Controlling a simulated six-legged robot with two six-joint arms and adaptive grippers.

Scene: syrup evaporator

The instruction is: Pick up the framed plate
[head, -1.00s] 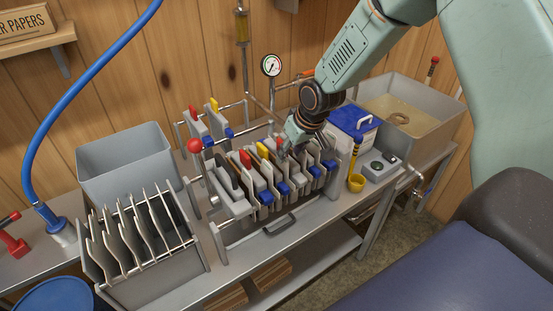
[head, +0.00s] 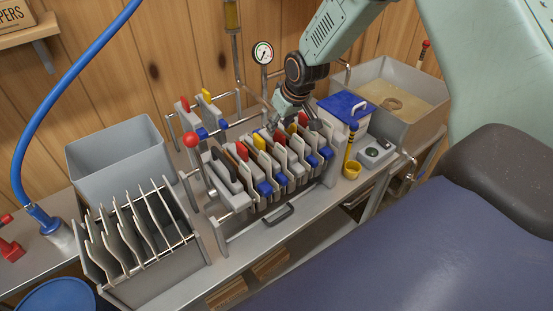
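A filter press (head: 217,240) holds a row of upright grey plates with red or yellow tabs and blue side blocks. Tabs include a red-tabbed plate (head: 242,154), a yellow-tabbed plate (head: 260,145) and a red tab (head: 303,119) to their right. Which one is the framed plate I cannot tell. Two more plates, one red-tabbed (head: 191,119) and one yellow-tabbed (head: 212,107), stand behind on rails. My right gripper (head: 293,124) is just above the right half of the row, fingers spread, with nothing visible held. It partly hides the plates below. My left gripper is out of view.
A rack of thin grey sheets (head: 133,240) and a grey bin (head: 118,152) stand left. The bench is crowded.

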